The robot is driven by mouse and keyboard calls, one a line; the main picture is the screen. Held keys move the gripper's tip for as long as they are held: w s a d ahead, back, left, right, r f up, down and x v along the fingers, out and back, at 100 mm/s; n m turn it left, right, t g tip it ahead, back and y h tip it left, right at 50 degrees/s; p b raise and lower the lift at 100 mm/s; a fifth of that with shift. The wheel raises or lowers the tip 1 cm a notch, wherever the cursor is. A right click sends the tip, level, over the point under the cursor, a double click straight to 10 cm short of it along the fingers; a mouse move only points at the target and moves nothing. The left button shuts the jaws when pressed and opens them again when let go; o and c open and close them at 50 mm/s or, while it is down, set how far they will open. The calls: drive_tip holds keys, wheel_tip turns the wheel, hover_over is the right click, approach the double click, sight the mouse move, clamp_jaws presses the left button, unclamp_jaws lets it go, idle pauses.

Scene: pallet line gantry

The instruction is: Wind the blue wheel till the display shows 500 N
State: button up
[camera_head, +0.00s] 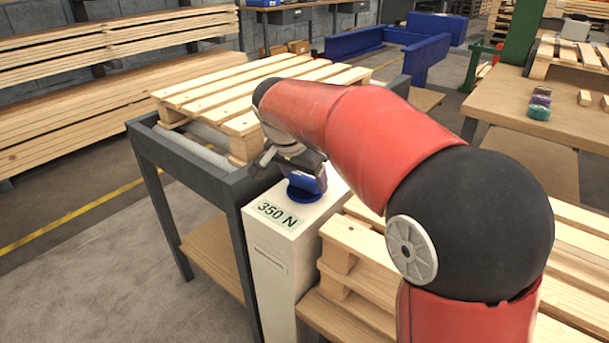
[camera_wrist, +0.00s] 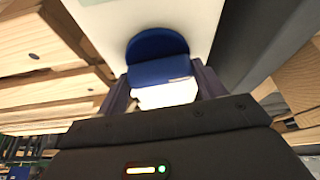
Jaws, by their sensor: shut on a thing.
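The display (camera_head: 279,214) on the post reads 350 N. My gripper (camera_head: 303,182) reaches down over the wheel from above and is shut on it. In the wrist view the blue wheel (camera_wrist: 158,55) sits between the two fingers of my gripper (camera_wrist: 165,90), with a bright white patch just below its blue edge. The arm and gripper hide part of the wheel in the head view.
A dark-framed roller table (camera_head: 190,150) carrying a wooden pallet (camera_head: 235,95) stands left of the post. More pallets (camera_head: 350,262) are stacked close on its right. A workbench (camera_head: 555,105) stands at the right back. Grey floor (camera_head: 95,260) is clear at the left front.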

sight(293, 194)
drive_tip(key=shift+m+g+h, duration=0.3)
drive_tip(key=shift+m, duration=0.9)
drive_tip(key=o, duration=1)
drive_tip(key=v, duration=0.7)
drive_tip(key=shift+s+a+r+p, duration=0.1)
drive_tip(key=shift+a+r+p, duration=0.1)
drive_tip(key=shift+r+p, duration=0.2)
